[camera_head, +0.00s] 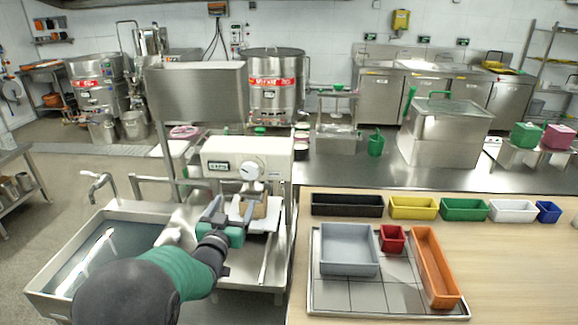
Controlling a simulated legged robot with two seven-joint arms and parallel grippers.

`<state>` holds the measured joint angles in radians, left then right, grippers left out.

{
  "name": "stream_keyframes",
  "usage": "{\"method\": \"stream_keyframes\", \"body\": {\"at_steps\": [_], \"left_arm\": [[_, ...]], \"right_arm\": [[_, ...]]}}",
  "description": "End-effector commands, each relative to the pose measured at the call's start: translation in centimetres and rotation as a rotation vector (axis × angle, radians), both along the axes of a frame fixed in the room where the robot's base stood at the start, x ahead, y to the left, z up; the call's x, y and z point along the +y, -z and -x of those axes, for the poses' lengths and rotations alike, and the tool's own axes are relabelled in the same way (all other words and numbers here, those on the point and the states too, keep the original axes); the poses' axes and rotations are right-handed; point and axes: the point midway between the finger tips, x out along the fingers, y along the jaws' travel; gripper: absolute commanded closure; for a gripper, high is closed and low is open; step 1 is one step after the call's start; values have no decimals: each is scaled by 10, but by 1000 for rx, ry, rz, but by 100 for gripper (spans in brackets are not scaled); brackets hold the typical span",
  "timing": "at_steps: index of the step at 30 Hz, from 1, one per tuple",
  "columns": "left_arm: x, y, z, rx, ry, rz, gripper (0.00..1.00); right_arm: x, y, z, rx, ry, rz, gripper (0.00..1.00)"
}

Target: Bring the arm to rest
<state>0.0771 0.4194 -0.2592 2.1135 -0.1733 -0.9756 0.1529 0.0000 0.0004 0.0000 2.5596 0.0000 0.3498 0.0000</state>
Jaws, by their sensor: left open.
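My left arm comes in from the lower left, with a dark joint and a green sleeve. My left gripper (238,212) is open, its grey fingers pointing away from me at the front of a white machine (245,158) with a round dial and a small display. A small tan block-like thing (259,208) shows by the fingertips, above a pale plate (262,222). I cannot tell whether the fingers touch it. My right gripper is not in view.
A metal sink (60,262) lies at the left. On the wooden table, a tiled tray (345,298) holds a grey bin (349,250), a red bin (392,238) and an orange bin (434,266). Several bins stand behind it. A steel box (440,138) stands on the back counter.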

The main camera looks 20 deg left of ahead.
Motion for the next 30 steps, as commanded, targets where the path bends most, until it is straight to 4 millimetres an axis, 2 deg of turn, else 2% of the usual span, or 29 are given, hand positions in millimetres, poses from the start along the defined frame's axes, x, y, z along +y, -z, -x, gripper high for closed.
{"method": "stream_keyframes", "body": {"at_steps": [2,5,8,9,11,12,15,18,22,30], "left_arm": [[-4,6,4,41,-3,13,23],[-23,34,23,220,-11,61,23],[-60,83,75,526,2,122,23],[-76,102,103,653,13,138,23],[-99,125,147,830,35,154,23],[-112,136,177,936,50,159,23],[-135,155,240,1151,83,161,23],[-147,162,281,1280,103,159,23],[-151,166,298,1338,113,156,23],[-150,166,298,1337,111,158,23]], "right_arm": [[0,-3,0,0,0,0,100],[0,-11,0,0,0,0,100],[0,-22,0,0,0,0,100],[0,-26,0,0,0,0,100],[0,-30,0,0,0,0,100],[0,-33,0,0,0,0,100],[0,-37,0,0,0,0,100],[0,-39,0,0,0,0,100],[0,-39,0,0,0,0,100],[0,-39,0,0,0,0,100]]}}
